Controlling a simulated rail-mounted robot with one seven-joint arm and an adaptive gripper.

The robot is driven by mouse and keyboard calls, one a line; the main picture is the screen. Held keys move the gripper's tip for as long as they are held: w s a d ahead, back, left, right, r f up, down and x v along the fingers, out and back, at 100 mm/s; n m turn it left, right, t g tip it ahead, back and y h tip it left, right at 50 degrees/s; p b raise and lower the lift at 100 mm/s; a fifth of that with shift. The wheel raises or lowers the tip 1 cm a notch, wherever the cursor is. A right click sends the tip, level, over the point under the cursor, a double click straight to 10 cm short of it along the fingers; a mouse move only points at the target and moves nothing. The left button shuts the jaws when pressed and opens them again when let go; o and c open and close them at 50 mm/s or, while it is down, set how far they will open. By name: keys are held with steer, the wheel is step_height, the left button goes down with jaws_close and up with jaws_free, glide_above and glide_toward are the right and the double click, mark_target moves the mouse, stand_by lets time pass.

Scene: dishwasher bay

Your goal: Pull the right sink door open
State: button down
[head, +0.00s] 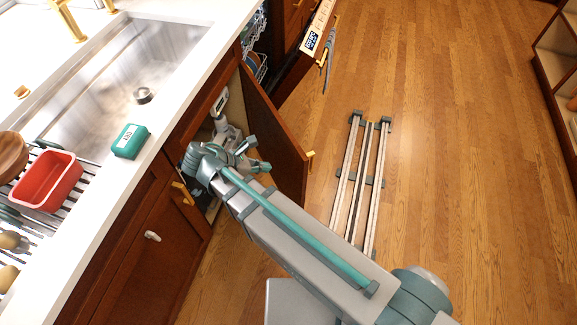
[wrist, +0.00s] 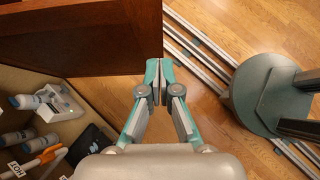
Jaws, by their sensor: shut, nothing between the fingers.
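The right sink door (head: 277,122) is a dark brown wooden panel, swung well out from the cabinet front. Its brass handle (head: 310,162) shows at its free edge. In the wrist view the door (wrist: 85,38) fills the upper left. My gripper (head: 258,154) is in front of the open cabinet, on the door's inner side. In the wrist view my gripper (wrist: 158,72) is shut and empty, its tips close to the door's free edge. I cannot tell whether they touch it. The handle is not visible in the wrist view.
The left sink door (head: 150,245) is closed, with a brass handle (head: 181,192). Bottles (wrist: 22,102) stand inside the cabinet. An open dishwasher door (head: 305,60) is just beyond. Floor rails (head: 345,185) lie to the right. Open wooden floor (head: 460,130) extends farther right.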

mark_target(303, 165)
steer(key=x, duration=0.4)
steer(key=d+r+p+x, duration=0.1)
steer(key=x, duration=0.6)
steer(key=shift+w+d+p, duration=0.35)
steer(key=shift+d+p, duration=0.05)
steer(key=shift+w+d+f, duration=0.1)
steer(key=shift+w+d, duration=0.25)
steer(key=shift+d, duration=0.2)
steer(key=shift+d, duration=0.1)
